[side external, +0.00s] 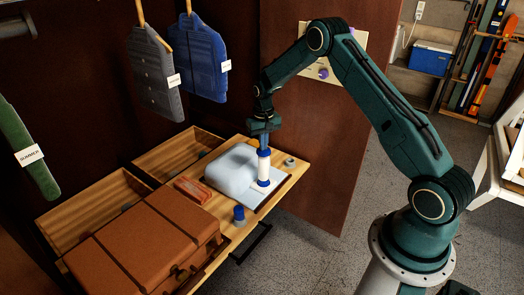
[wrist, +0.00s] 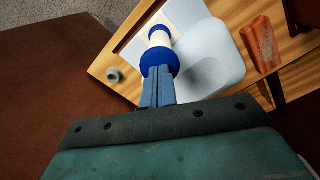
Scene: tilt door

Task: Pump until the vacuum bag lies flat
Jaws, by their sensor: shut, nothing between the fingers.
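The light blue vacuum bag (side external: 230,166) lies on the wooden drawer board in the side view, its top rounded and puffed up. It also shows in the wrist view (wrist: 213,52). A pump (side external: 264,167) with a white barrel, blue cap and blue base stands upright at the bag's right front edge. In the wrist view the pump (wrist: 160,50) shows just beyond my fingers. My gripper (side external: 264,146) points down over the pump with its fingers shut and empty. The fingertips are at the blue cap; I cannot tell whether they touch it.
A brown suitcase (side external: 150,240) fills the front left of the drawer. A blue-topped jar (side external: 239,215), a grey knob (side external: 290,162) and a reddish block (side external: 194,190) sit near the bag. Garment bags (side external: 203,60) hang behind. A brown door (side external: 318,130) stands at the right.

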